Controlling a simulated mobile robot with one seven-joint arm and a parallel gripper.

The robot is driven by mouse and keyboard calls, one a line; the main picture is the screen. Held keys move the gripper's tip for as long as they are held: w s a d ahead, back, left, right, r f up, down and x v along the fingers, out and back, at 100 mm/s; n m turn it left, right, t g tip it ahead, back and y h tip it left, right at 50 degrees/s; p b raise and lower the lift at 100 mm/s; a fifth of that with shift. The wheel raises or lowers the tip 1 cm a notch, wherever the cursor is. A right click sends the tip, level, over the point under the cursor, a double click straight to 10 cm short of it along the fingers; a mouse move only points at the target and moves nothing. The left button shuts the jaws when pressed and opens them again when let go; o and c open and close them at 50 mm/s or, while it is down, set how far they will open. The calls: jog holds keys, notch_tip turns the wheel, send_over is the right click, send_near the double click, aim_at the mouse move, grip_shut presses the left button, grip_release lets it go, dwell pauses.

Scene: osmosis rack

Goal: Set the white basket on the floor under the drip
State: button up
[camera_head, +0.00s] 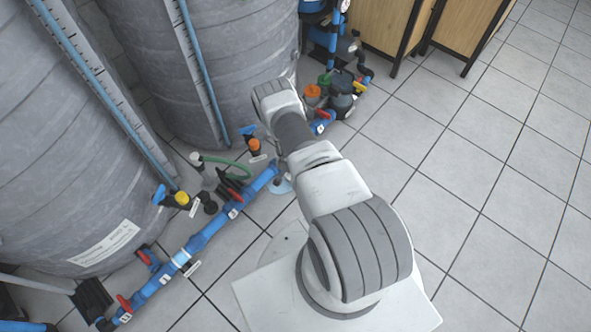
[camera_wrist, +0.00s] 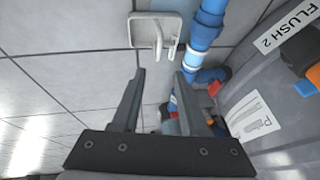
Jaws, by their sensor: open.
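My gripper (camera_wrist: 160,78) is open in the wrist view, with nothing between its two dark fingers. In the head view my arm reaches up toward the tanks and its fingers are hidden. A pale, rounded square object (camera_wrist: 142,30) with bent bars shows at the top of the wrist view, beyond the fingertips and beside the blue pipe. I cannot tell whether it is the white basket. No basket is clear in the head view. A small pale round patch (camera_head: 281,184) shows on the floor by the pipe, partly behind my arm; no falling drip can be made out.
Large grey tanks (camera_head: 60,140) fill the left. A blue pipe (camera_head: 215,225) with red and yellow valve parts runs along their foot. A pump (camera_head: 342,98) and wooden cabinets (camera_head: 380,22) stand at the back. The tiled floor (camera_head: 480,170) on the right is clear.

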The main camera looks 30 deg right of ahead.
jog(key=w+a+r+n, duration=0.1)
jog(key=w+r, duration=0.3)
jog(key=r, duration=0.3)
jog(key=w+a+r+n+t+y, duration=0.15)
jog(key=w+r, duration=0.25)
jog(key=r, duration=0.4)
jog(key=w+a+r+g, duration=0.1)
jog(key=w+r, duration=0.3)
jog(key=r, duration=0.3)
jog(key=s+a+r+n+t+y, duration=0.1)
jog(key=a+r+n, duration=0.15)
jog(key=r, duration=0.95)
jog(key=a+r+n+y, duration=0.1)
jog(key=a+r, duration=0.3)
jog(key=r, duration=0.9)
jog(key=s+a+r+n, duration=0.2)
jog(key=s+a+r, duration=0.1)
jog(key=s+r, duration=0.55)
jog(key=s+a+r+n, duration=0.2)
jog(key=s+r, duration=0.4)
jog(key=r, duration=0.5)
jog(key=s+a+r+n, duration=0.1)
jog(key=s+r+n, duration=0.1)
jog(key=s, duration=0.8)
jog(key=s+r+n, duration=0.2)
jog(key=s, duration=0.8)
jog(key=shift+a, duration=0.35)
